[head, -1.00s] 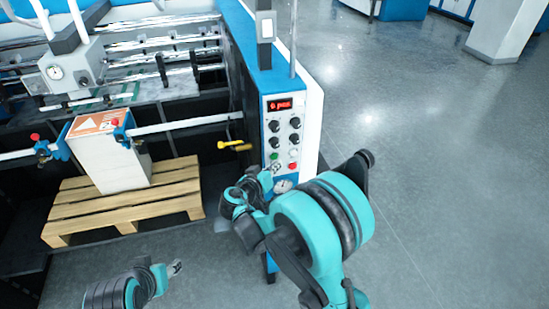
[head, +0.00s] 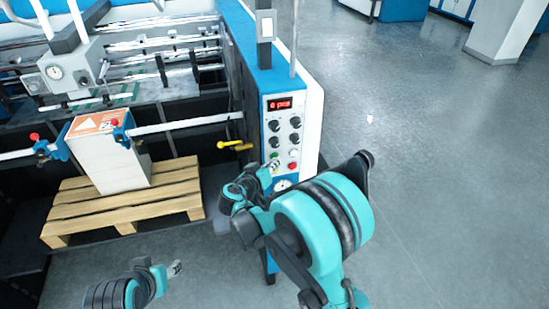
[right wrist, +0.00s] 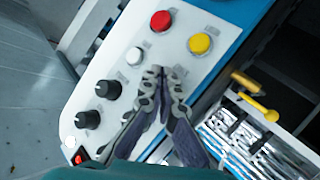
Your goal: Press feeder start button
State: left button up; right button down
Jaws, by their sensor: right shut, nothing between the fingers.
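The control panel (head: 283,140) on the end of the machine carries a red display, black knobs and coloured buttons. A green button (head: 273,155) shows at its left, just above my right gripper (head: 275,165). My right gripper is shut and empty. In the right wrist view its fingertips (right wrist: 160,73) lie over the panel, below the yellow button (right wrist: 200,44) and beside the white button (right wrist: 135,56). The green button is hidden behind the fingers there. I cannot tell whether the tips touch the panel. My left gripper (head: 176,268) is low at the left, too small to judge.
A red button (right wrist: 160,21) sits near the white and yellow ones. A yellow handle (head: 235,145) sticks out left of the panel. A wooden pallet (head: 125,208) with a white stack (head: 108,160) stands in the machine. The floor at right is clear.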

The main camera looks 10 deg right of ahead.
jog(key=shift+w, duration=0.25)
jog(key=shift+s, duration=0.2)
dwell(0.4)
jog(key=shift+s+b, duration=0.35)
jog(key=shift+s, duration=0.35)
